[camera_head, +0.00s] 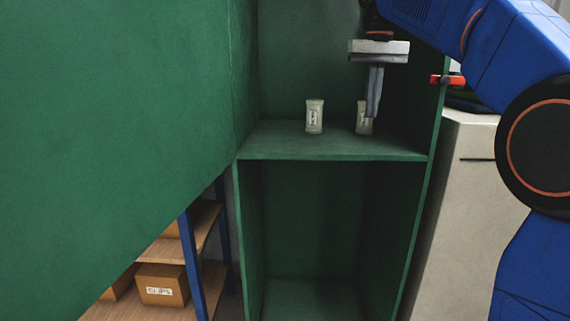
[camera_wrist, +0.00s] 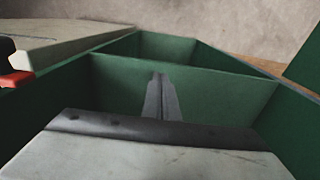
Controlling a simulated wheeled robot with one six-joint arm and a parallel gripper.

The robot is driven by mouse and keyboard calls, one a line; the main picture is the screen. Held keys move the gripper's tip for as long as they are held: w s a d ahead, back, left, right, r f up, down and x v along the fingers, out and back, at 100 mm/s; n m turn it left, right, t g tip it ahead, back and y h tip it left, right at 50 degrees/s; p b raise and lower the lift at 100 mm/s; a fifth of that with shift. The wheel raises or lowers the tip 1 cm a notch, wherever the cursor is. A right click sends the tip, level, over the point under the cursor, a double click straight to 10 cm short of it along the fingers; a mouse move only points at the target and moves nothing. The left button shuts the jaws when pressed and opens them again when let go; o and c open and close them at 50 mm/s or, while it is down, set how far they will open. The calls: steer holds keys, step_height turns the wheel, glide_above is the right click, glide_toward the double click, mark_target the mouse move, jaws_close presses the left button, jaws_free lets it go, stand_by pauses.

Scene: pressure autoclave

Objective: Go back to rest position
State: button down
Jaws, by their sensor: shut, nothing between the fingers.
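My gripper (camera_head: 373,110) points down in front of the upper compartment of a green cabinet (camera_head: 330,142) in the head view. Its fingers are together and hold nothing. In the wrist view the closed fingers (camera_wrist: 160,82) show above the green cabinet walls (camera_wrist: 190,85). Two small pale containers with labels stand upright on the cabinet shelf. The left container (camera_head: 314,117) is in clear view. The right container (camera_head: 363,118) is partly hidden behind my fingers. I cannot tell from the head view how far the fingers are from it.
A large green panel (camera_head: 110,120), seemingly the open cabinet door, fills the left. A shelf rack (camera_head: 190,245) with cardboard boxes (camera_head: 162,285) stands behind it. A pale machine (camera_head: 465,180) and a red handle (camera_head: 447,80) are at the right. The lower compartment (camera_head: 320,220) looks empty.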

steer(key=s+d+f+t, duration=0.1)
steer(key=s+d+f, duration=0.1)
steer(key=s+f, duration=0.8)
steer(key=s+d+f+t, duration=0.2)
steer(key=s+d+f, duration=0.1)
steer(key=s+f, duration=0.8)
steer(key=s+d+f+t, duration=0.1)
steer(key=s+d+f, duration=0.2)
steer(key=s+f, duration=0.7)
step_height(320, 180, down, 7)
steer(key=shift+s+r, duration=0.15)
steer(key=shift+s, duration=0.2)
steer(key=c, duration=2.5)
jaws_free()
